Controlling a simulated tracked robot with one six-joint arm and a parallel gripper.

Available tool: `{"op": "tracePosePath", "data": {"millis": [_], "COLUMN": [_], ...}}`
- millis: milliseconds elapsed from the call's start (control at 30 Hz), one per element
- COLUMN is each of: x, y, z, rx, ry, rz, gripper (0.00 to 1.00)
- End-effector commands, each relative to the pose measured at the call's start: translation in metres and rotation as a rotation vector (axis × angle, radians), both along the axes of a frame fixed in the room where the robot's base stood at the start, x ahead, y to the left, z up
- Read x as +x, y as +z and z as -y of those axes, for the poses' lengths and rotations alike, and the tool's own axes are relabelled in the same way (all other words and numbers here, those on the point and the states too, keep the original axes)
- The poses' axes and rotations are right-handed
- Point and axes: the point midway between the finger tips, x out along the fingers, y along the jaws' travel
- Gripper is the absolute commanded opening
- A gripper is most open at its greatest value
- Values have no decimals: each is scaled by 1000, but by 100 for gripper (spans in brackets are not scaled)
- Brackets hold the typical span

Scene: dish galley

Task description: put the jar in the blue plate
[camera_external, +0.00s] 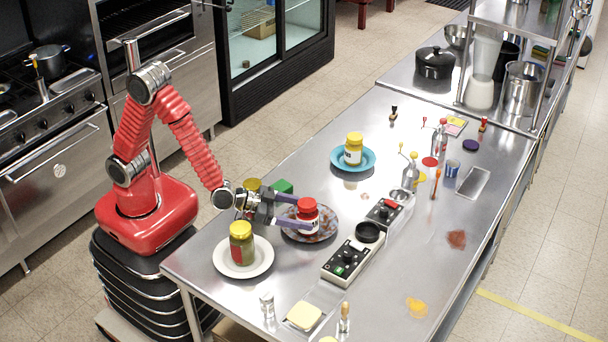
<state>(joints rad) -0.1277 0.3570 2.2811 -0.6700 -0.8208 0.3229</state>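A jar with a red lid (307,212) stands upright on or just above a grey-brown patterned plate (325,236). My gripper (304,214) reaches it from the left, with one finger on its far side and one on its near side. I cannot tell whether the fingers press on it. A gold-lidded jar (241,243) stands on a white plate (226,268) at the near left.
A green block (283,187) and another gold lid (252,185) sit behind my wrist. A black control box (346,263) and a second one (384,212) lie right of the patterned plate. Bare steel shows between the plates.

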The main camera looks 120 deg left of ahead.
Motion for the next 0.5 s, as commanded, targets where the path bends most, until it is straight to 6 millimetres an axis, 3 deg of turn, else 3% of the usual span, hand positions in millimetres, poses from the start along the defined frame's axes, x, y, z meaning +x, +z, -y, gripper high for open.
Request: {"op": "tracePosePath", "data": {"millis": [500], "x": [-54], "y": [24], "z": [40], "rx": [0], "ry": [-2], "rz": [3], "gripper": [72]}}
